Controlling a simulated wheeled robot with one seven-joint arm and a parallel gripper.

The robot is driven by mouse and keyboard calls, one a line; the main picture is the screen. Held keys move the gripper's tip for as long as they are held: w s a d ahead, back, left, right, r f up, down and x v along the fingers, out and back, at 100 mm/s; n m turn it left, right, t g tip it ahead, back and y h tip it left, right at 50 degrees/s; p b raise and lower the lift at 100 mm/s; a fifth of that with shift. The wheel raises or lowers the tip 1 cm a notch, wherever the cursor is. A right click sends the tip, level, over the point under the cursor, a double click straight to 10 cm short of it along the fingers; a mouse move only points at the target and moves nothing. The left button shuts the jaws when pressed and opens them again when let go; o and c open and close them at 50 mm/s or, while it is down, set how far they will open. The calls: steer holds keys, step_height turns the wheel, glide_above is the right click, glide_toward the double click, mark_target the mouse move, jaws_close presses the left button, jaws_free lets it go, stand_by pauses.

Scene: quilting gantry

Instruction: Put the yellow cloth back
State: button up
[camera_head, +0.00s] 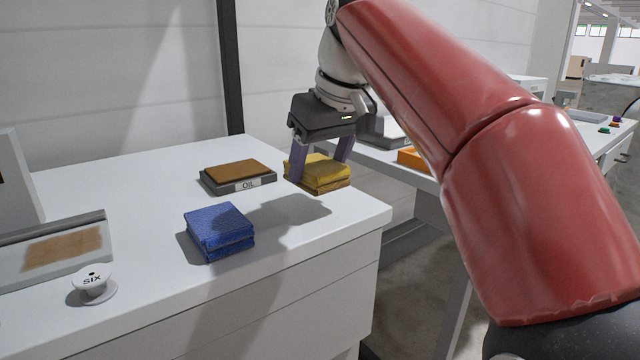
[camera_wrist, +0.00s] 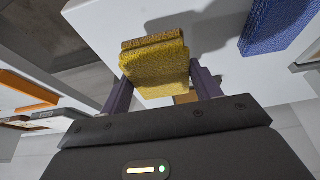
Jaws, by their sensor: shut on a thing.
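The yellow cloth (camera_head: 320,170) is a folded stack with a browner lower layer. My gripper (camera_head: 322,168) is shut on it, one purple finger on each side. The cloth looks held above the white cabinet top, near its right end, with a shadow on the top below and to the left. In the wrist view the yellow cloth (camera_wrist: 154,65) sits between the two fingers of my gripper (camera_wrist: 160,88). My gripper hides part of the cloth's upper side in the head view.
A blue folded cloth (camera_head: 219,231) lies on the white cabinet top (camera_head: 130,185). Behind it is a grey tray labelled OIL (camera_head: 255,184) with a brown pad. A knob marked SIX (camera_head: 93,283) and a framed brown patch (camera_head: 64,248) are at left. An orange item (camera_head: 411,158) lies on the bench at right.

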mark_target(324, 167)
steer(key=shift+f, duration=1.6)
steer(key=shift+f, duration=0.1)
steer(key=shift+f+b, duration=0.4)
steer(key=shift+b, duration=0.05)
steer(key=o, duration=0.9)
steer(key=shift+r, duration=0.1)
